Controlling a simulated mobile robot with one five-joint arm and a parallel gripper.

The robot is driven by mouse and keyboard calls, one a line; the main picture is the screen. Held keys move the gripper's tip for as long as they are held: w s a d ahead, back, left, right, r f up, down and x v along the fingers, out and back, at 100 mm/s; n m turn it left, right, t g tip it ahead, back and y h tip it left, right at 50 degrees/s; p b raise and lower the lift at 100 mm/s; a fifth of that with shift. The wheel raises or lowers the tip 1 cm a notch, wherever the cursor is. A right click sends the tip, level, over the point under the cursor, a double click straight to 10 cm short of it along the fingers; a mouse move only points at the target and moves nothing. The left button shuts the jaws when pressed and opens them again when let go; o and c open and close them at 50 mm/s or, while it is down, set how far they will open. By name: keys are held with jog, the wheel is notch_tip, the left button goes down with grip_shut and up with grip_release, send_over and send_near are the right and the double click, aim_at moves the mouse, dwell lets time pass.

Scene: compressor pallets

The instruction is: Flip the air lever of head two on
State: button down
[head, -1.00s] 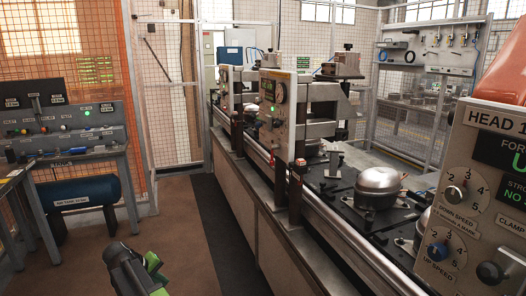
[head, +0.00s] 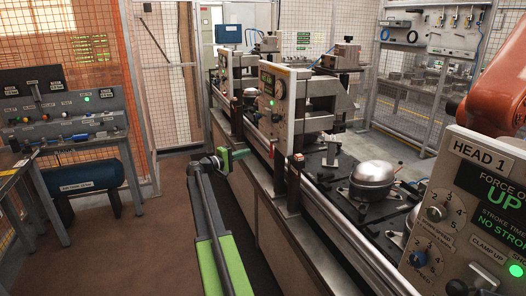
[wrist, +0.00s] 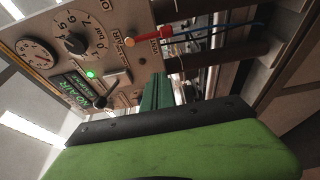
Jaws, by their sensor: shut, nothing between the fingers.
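In the wrist view a grey control panel (wrist: 50,22) fills the upper left, tilted in the picture. A red lever (wrist: 165,34) with an orange tip sticks out along its edge, beside a label that seems to read AIR. The panel's display (wrist: 78,98) appears to read NO AIR. My gripper (wrist: 157,92) is shut and empty, pointing past the panel's edge, apart from the lever. In the head view my gripper (head: 232,154) is left of the middle station panel (head: 268,92), whose head number I cannot read.
The near panel, labelled HEAD 1 (head: 480,153), stands at the right. A rail (head: 325,205) and dark posts (head: 294,185) run along the line's front. A workbench (head: 65,150) and blue tank (head: 90,175) stand left. The brown floor (head: 165,230) between is open.

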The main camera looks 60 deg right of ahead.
jog(key=shift+d, duration=0.1)
jog(key=s+d, duration=0.6)
jog(key=d, duration=0.1)
dwell(0.5)
